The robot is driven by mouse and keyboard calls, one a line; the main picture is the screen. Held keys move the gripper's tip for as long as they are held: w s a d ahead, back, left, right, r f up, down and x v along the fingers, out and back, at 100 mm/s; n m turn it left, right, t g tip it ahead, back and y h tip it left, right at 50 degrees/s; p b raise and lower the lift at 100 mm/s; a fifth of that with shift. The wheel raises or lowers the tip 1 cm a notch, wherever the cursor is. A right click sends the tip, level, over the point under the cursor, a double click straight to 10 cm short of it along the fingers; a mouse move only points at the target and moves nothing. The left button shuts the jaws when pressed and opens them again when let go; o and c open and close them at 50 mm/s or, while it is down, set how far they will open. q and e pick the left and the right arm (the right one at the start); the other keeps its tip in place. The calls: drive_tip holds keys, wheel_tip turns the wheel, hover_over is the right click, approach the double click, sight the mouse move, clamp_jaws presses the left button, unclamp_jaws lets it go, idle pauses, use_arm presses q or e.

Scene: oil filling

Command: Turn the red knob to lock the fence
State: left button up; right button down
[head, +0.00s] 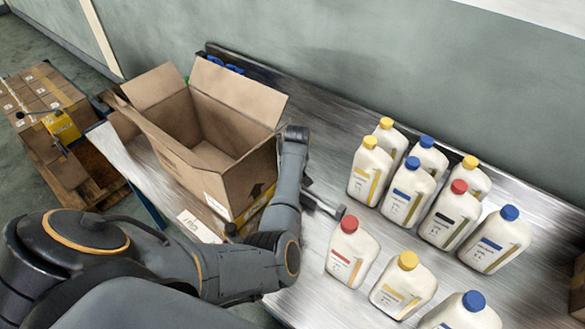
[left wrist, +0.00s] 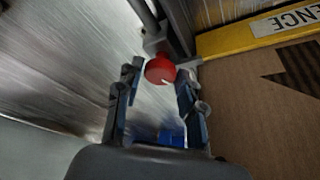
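The red knob (left wrist: 160,69) shows in the left wrist view, at the end of grey metal parts. My left gripper (left wrist: 158,78) has its two blue-grey fingers apart, one on each side of the knob. A gap shows on the left side; the right finger is very close to the knob, and contact is unclear. The yellow fence (left wrist: 240,38) with a white label ending in "ENCE" runs at the upper right. In the head view the knob and left fingers are hidden behind my arm and the box. My right gripper is not in view.
An open cardboard box (head: 199,160) stands on the metal table (head: 325,130); its side (left wrist: 265,95) is close to my right-hand finger in the wrist view. Several white bottles (head: 405,190) with coloured caps stand to the right. A pallet of cartons (head: 45,160) is at the left.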

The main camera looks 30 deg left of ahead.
use_arm(q)
drive_tip(key=shift+o, duration=1)
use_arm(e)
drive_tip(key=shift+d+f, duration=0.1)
